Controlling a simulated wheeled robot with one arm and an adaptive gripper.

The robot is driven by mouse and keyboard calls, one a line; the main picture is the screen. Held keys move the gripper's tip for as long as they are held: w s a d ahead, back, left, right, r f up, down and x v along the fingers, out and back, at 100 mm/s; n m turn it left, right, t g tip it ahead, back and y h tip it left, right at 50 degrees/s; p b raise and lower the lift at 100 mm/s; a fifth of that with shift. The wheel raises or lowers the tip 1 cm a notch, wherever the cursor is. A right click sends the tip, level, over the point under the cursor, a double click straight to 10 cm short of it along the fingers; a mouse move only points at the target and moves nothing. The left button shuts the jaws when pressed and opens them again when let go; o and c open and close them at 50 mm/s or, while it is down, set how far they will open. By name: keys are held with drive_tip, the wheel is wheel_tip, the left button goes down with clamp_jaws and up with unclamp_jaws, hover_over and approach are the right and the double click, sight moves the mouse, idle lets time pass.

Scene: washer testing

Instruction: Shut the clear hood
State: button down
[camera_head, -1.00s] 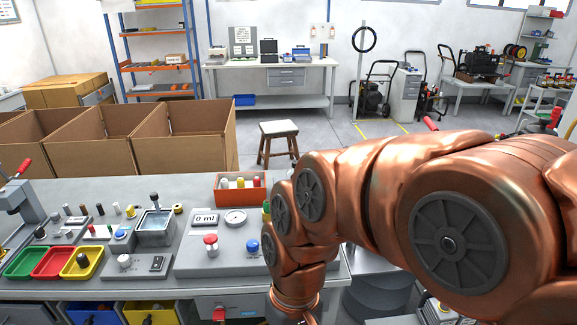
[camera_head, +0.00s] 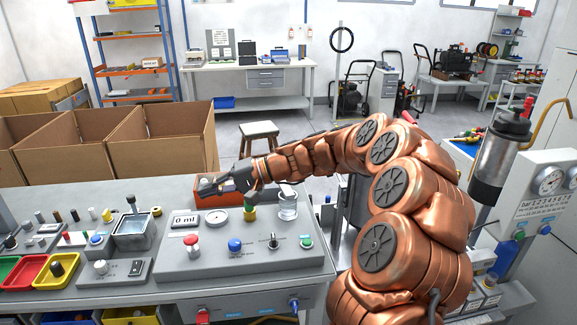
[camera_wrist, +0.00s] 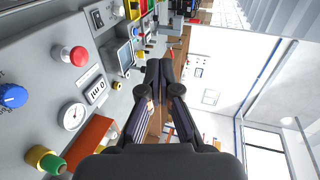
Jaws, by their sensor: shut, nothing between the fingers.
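My gripper (camera_head: 208,188) is shut and empty, over the bench at the red-orange bin (camera_head: 212,203) and behind the grey control panel (camera_head: 250,250). Its closed fingers (camera_wrist: 159,70) fill the middle of the wrist view and touch nothing that I can see. I cannot pick out the clear hood with certainty. A glassy, silvery cylinder (camera_head: 288,207) stands at the back right of the panel, just right of my gripper. I cannot tell whether it belongs to the hood.
The panel carries a red button (camera_head: 191,243), a blue knob (camera_head: 235,244), a gauge (camera_head: 217,214) and a 0 ml display (camera_head: 185,222). A small basin (camera_head: 132,230) stands to the left. Open cardboard boxes (camera_head: 160,145) are behind the bench. A stool (camera_head: 259,137) stands on clear floor.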

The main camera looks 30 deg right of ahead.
drive_tip(key=w+d+f+m+t+h, duration=0.1)
drive_tip(key=w+d+f+m+t, duration=0.1)
drive_tip(key=d, duration=0.8)
drive_tip(key=w+d+f+m+t+h, duration=0.2)
drive_tip(key=w+d+f+m+t, duration=0.1)
drive_tip(key=d, duration=0.7)
drive_tip(key=w+d+f+m+t+h+b, duration=0.1)
drive_tip(key=w+d+f+m+t, duration=0.1)
drive_tip(key=d, duration=0.8)
drive_tip(key=shift+w+d+f+m+t+h, duration=0.1)
drive_tip(key=shift+w+f+m+t+h, duration=0.15)
drive_tip(key=shift+w+t, duration=0.35)
drive_tip(key=shift+w+d+f+m+t+h, duration=0.1)
drive_tip(key=shift+w+f+m+t+h, duration=0.1)
drive_tip(key=shift+w+t, duration=0.4)
drive_tip(key=s+d+f+m+t+h, duration=0.2)
drive_tip(key=d+f+h, duration=0.15)
drive_tip(key=d, duration=0.55)
drive_tip(key=a+p+x, duration=0.2)
drive_tip(key=p+x, duration=0.2)
drive_tip(key=x, duration=0.8)
drive_tip(key=shift+a+y, duration=0.3)
drive_tip(key=shift+a, duration=0.15)
drive_tip(key=shift+a+f, duration=0.1)
